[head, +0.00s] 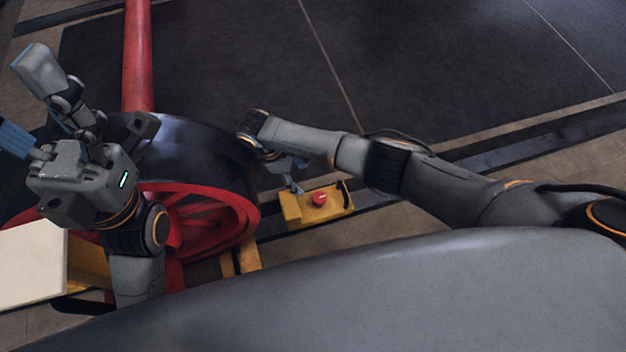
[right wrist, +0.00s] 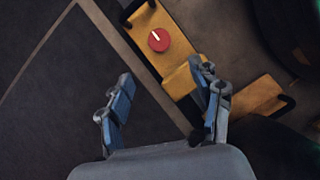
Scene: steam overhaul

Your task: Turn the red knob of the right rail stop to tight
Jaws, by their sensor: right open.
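The right rail stop (head: 296,210) is a yellow block on the dark rail. Its round red knob (head: 319,198) faces up. In the right wrist view the red knob (right wrist: 160,42) has a short white mark tilted toward the upper left. The yellow stop (right wrist: 188,78) runs diagonally there. My right gripper (head: 289,176) hangs above the left end of the stop. In the right wrist view its fingers (right wrist: 163,103) are apart and empty, with the knob beyond them and clear of them. My left gripper (head: 30,105) is raised at the left with its fingers spread.
A large black and red wheel (head: 216,150) stands left of the stop, close to my right gripper. A red bar (head: 137,60) runs up behind it. A pale box-like surface (head: 32,262) is at lower left. Dark floor panels (head: 430,60) beyond the rail are clear.

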